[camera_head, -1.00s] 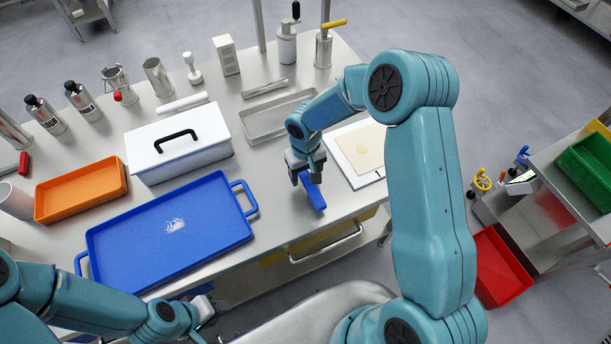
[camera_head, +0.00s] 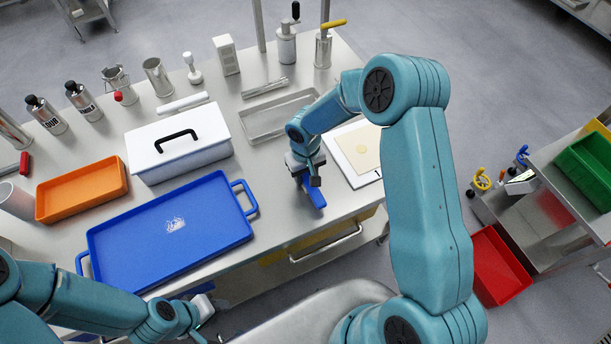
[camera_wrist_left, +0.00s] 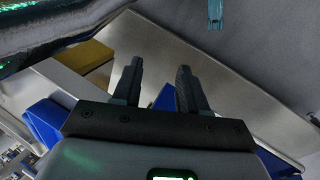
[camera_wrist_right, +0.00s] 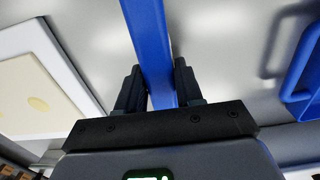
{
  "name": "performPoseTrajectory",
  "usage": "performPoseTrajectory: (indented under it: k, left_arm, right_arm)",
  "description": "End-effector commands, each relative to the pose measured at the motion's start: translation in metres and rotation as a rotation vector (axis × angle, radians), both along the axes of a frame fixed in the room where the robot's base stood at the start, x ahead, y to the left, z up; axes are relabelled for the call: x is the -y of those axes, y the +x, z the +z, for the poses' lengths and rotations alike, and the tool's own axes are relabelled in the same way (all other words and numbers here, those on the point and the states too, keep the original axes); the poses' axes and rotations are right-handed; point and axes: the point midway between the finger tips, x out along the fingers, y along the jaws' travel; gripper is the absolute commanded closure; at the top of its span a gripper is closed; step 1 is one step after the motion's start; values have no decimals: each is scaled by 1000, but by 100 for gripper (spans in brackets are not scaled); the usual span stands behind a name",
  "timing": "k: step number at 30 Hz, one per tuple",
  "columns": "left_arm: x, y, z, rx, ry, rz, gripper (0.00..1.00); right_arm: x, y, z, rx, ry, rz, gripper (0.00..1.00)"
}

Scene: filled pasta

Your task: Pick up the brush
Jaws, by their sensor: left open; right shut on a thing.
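The brush (camera_head: 316,194) shows as a blue bar near the front edge of the steel table, right of the blue tray. My right gripper (camera_head: 308,180) is shut on it and points down. In the right wrist view the blue brush (camera_wrist_right: 151,40) runs between the two dark fingers (camera_wrist_right: 157,88). Whether it touches the tabletop is not clear. My left gripper (camera_head: 206,308) is open and empty, low in front of the table, away from the brush. In the left wrist view its fingers (camera_wrist_left: 157,88) stand apart.
The blue tray (camera_head: 120,270) with handles lies left of the brush. A white lidded box (camera_head: 205,155), an orange tray (camera_head: 60,205) and a shallow metal tray (camera_head: 255,135) stand behind. A white board (camera_head: 340,165) lies to the right. Several bottles line the back.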

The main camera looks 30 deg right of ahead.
Motion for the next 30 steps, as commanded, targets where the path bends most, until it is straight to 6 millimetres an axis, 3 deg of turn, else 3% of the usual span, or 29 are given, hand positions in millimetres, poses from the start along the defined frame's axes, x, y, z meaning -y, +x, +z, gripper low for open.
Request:
performPoseTrajectory:
  k: [5,12,18,24,30]
  left_arm:
    - [0,0,-5,0,0,0,57]
    - [0,0,-14,0,0,0,57]
    - [0,0,-18,0,0,0,57]
    - [0,0,-19,0,0,0,57]
    - [0,0,-19,0,0,0,57]
  right_arm:
    - [0,1,28,6,1,-1,100]
    - [0,2,106,10,0,-1,100]
    - [0,1,159,6,2,-1,100]
    - [0,1,188,2,1,0,100]
    - [0,0,196,0,1,0,100]
